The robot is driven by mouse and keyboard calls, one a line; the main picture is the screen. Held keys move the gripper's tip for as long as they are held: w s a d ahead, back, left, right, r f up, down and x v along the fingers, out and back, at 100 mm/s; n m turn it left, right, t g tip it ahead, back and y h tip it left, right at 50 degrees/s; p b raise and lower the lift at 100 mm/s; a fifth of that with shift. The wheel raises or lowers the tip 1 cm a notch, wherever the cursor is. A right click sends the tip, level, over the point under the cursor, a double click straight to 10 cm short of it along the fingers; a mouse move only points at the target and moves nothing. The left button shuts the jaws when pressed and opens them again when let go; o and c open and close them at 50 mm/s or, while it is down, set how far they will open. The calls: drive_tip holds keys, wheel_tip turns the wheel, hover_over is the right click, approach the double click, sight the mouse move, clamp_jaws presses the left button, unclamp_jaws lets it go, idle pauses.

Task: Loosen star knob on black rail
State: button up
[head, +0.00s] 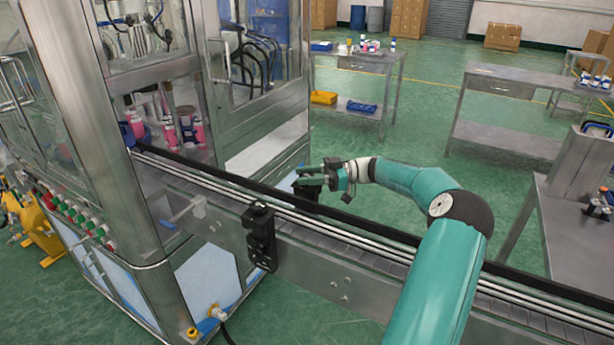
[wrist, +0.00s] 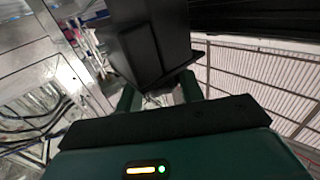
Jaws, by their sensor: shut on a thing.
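The black rail (head: 390,231) runs along the far side of the conveyor. A black block-shaped bracket (head: 306,192) stands at this rail, and a large black block (wrist: 150,40) fills the upper middle of the wrist view. My gripper (head: 312,178) reaches it from the far side of the conveyor. In the wrist view my two dark green fingers (wrist: 157,98) are close together at the lower edge of the black block, shut on a small part there. I take this part to be the star knob; its shape is mostly hidden by the block and fingers.
A second black bracket (head: 260,237) sits on the near side of the conveyor (head: 345,270). Steel tables (head: 510,85) stand behind. Green floor (head: 420,135) is open beyond the arm.

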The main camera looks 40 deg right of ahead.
drive_tip(key=shift+n+g+y, duration=0.6)
drive_tip(key=shift+n+g, duration=0.35)
drive_tip(key=shift+g, duration=0.4)
drive_tip(key=shift+n+g+y, duration=0.6)
drive_tip(key=shift+n+g, duration=0.35)
drive_tip(key=shift+g, duration=0.4)
drive_tip(key=o, duration=1)
